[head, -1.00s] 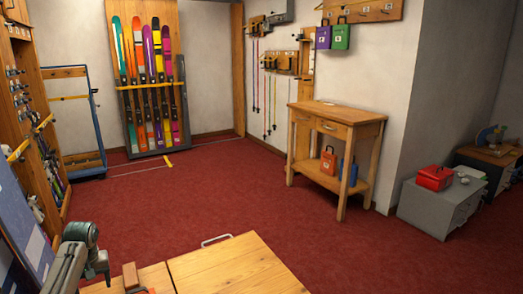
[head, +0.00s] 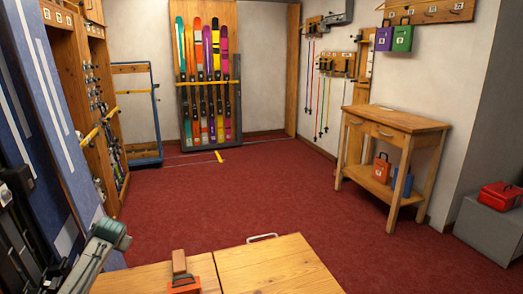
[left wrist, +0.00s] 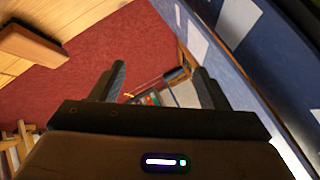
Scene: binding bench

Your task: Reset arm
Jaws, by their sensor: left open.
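My left arm (head: 103,245) comes in at the lower left of the head view, beside the left end of the wooden bench top (head: 270,268). My left gripper (left wrist: 160,85) shows in the left wrist view, its two dark fingers spread apart with nothing between them. Beyond the fingers lie the red floor and the distant skis, seen tilted. My right gripper is in neither view.
An orange tool with a wooden block handle (head: 180,262) is on the bench near the left arm. A blue panel (head: 62,125) stands close on the left. A wooden side table (head: 398,130) stands right. Red carpet (head: 240,200) between is clear.

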